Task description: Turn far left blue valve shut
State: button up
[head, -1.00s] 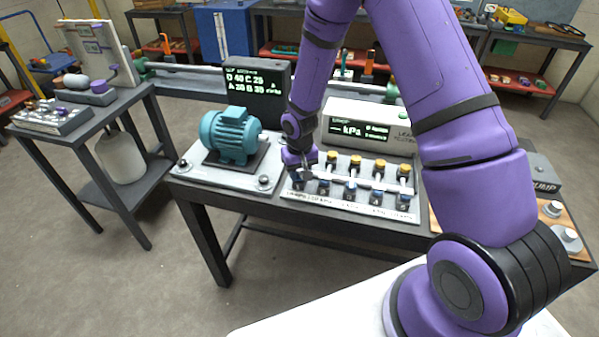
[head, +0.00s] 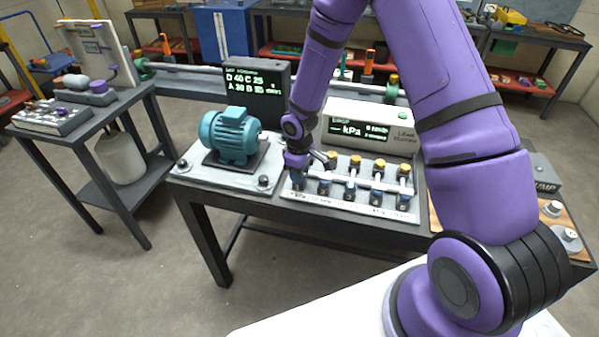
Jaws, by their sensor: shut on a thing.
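The valve board (head: 312,198) is a white plate on the dark workbench, with a row of yellow-topped parts behind and a row of dark blue valves in front. The far left blue valve (head: 298,184) is at the board's left end, mostly hidden under my gripper. My gripper (head: 298,177) points down at that valve from above and is shut on it. The fingertips are small and partly hidden, so the valve's exact angle cannot be told. The other blue valves, such as the second one (head: 323,188), stand apart to the right.
A teal motor (head: 231,135) on a grey plate stands close to the left. Behind are a black display (head: 257,92) and a leak tester reading "kPa" (head: 368,130). A side table (head: 78,125) stands at the left, with open floor between it and the bench.

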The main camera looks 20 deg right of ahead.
dwell(0.3)
jog(key=o, duration=0.9)
notch_tip(320, 180, up, 11)
jog(key=shift+f, duration=0.1)
dwell(0.5)
